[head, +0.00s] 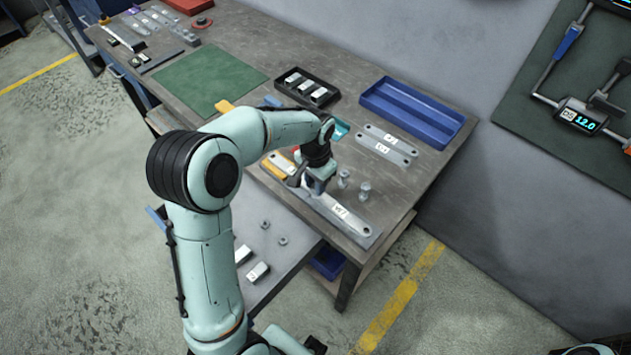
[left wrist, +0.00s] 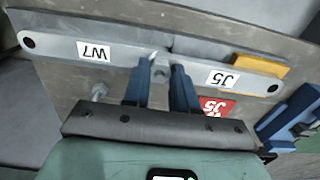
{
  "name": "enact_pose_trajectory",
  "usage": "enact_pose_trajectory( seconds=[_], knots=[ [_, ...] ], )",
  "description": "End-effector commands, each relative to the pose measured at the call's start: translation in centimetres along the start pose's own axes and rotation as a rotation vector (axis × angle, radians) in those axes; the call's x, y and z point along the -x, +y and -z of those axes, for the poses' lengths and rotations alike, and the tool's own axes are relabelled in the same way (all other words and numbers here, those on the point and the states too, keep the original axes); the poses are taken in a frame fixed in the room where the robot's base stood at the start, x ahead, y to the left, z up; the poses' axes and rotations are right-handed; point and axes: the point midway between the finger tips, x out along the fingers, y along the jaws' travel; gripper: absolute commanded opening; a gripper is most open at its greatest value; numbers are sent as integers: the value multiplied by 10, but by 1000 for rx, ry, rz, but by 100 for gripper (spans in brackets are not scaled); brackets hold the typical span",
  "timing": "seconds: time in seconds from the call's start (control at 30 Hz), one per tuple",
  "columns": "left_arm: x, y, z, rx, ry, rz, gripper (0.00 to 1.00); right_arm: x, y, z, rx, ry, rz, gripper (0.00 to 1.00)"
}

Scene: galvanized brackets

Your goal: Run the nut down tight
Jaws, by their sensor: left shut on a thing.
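My left gripper (head: 316,186) is low over the front edge of the bench. The bracket labelled W7 (left wrist: 60,46) runs left, and the bracket labelled J5 (left wrist: 250,82) runs right. The W7 bracket also shows in the head view (head: 356,225). The fingers hide much of the nut, and I cannot tell whether it sits flush. My right gripper is not in view.
Two upright bolts (head: 364,190) stand close right of the gripper. A yellow block (left wrist: 261,70) lies against the J5 bracket. Loose brackets (head: 388,151), a blue tray (head: 447,136) and a black tray (head: 284,86) lie behind. The green mat (head: 208,78) is clear.

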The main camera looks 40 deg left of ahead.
Motion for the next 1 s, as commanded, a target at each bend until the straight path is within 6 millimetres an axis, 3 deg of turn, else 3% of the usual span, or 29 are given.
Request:
enact_pose_trajectory(
  seconds=[0.17, 0.67, 0.83, 1.0],
  knots=[
    [0, 0, 0, -45, -1, -1, 0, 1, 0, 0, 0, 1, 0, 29],
    [0, 1, 0, -853, -1, -3, 0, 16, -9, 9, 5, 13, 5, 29],
    [-1, 2, 0, -948, -1, -4, 0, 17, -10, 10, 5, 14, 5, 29],
    [0, 2, 0, -1176, -2, -8, 0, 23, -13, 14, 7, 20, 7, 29]
  ],
)
